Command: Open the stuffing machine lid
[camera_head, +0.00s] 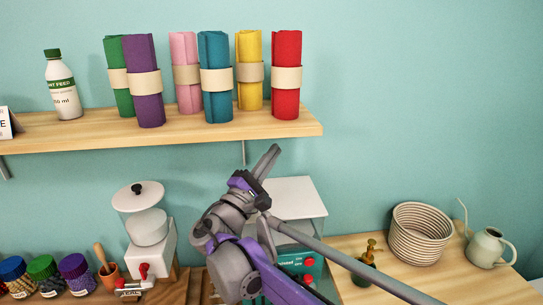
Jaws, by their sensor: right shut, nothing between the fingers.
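A teal machine with red buttons (309,262) and a flat white top (292,192) stands behind my right arm. Its front label is partly covered and too small to read. The arm hides much of its front and left side. My right gripper (268,161) is shut and empty, its fingers pointing up just left of the white top; I cannot tell whether it touches. A white machine (152,250) with a round, black-knobbed lid (138,195) stands further left, its lid seated on the bowl. I cannot tell which machine is the stuffing machine. My left gripper is out of view.
A wooden shelf (200,133) with several fabric rolls and a white bottle (61,85) hangs above. Lidded jars (76,272) stand at lower left. A woven basket (421,232), watering can (488,248) and brass sprayer (369,254) stand right. The wall at upper right is bare.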

